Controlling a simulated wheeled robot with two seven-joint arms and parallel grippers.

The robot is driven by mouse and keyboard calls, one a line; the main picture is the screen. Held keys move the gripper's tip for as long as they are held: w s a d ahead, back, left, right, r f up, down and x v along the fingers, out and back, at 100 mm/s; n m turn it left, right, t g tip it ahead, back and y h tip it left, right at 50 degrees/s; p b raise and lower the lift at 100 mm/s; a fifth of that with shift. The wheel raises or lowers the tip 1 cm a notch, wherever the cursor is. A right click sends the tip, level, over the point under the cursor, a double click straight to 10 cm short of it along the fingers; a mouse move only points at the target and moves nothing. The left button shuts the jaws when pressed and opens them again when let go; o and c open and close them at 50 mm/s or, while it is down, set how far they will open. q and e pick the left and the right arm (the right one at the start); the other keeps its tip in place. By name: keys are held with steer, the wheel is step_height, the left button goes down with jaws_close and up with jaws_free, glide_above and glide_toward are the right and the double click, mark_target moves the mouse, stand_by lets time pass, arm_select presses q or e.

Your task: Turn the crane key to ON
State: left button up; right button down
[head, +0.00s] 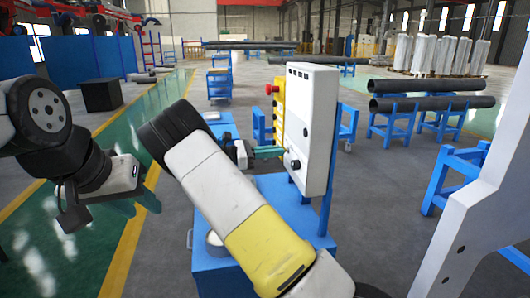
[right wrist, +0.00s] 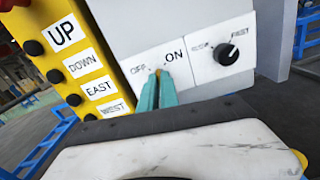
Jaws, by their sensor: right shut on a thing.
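The white control box (head: 313,108) stands upright in front of me, with a yellow button panel (right wrist: 72,60) on its left side. My right gripper (head: 280,151) reaches the box's lower front. In the right wrist view its teal fingers (right wrist: 157,92) are shut at the key switch, between the OFF label (right wrist: 138,68) and the ON label (right wrist: 175,55). The fingertips hide the crane key almost wholly, so I cannot tell its exact angle. My left gripper (head: 145,197) hangs at the left, away from the box; its finger gap is not clear.
A black selector knob (right wrist: 228,54) sits right of the key switch. A red stop button (head: 271,89) is at the box's upper left. A blue cabinet (head: 225,280) stands below. Pipes on blue stands (head: 430,103) are behind right. Green floor at the left is mostly clear.

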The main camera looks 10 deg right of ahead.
steer(key=shift+m, duration=3.6)
steer(key=c, duration=1.6)
jaws_free()
steer(key=shift+a, duration=0.15)
